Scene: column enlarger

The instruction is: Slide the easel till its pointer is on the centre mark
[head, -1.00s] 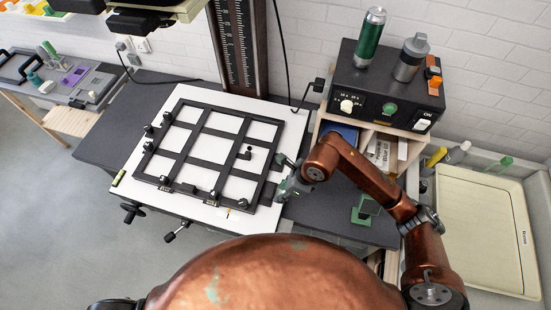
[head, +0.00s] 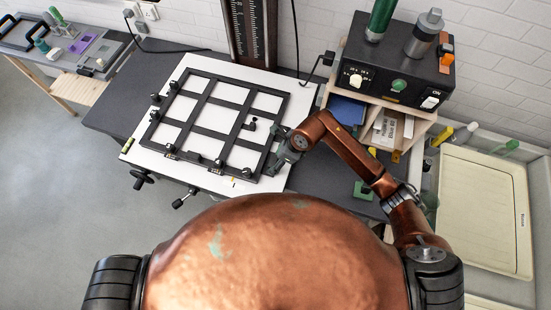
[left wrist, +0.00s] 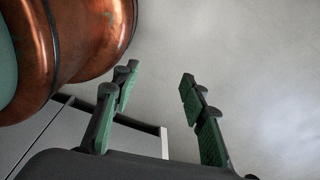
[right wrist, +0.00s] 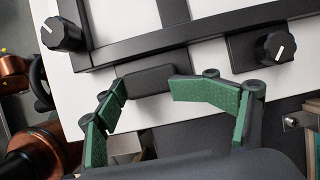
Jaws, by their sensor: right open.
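The easel, a black frame with cross bars (head: 212,134), lies on a white baseboard (head: 135,152). Knobs sit along its edges, and a small yellow mark (head: 233,182) shows near its front edge. I cannot tell whether that is the pointer or the centre mark. My right gripper (head: 279,163) is at the easel's right side. In the right wrist view its green-padded fingers (right wrist: 147,92) are open, with a dark tab (right wrist: 150,78) on the easel's edge between their tips. Contact is unclear. My left gripper (left wrist: 158,82) is open and empty, away from the easel.
The column (head: 250,35) rises behind the baseboard. A black control box (head: 395,75) stands on a wooden shelf at the right, with bottles on top. A pale tray (head: 480,215) lies further right. A side table (head: 72,88) is at the left.

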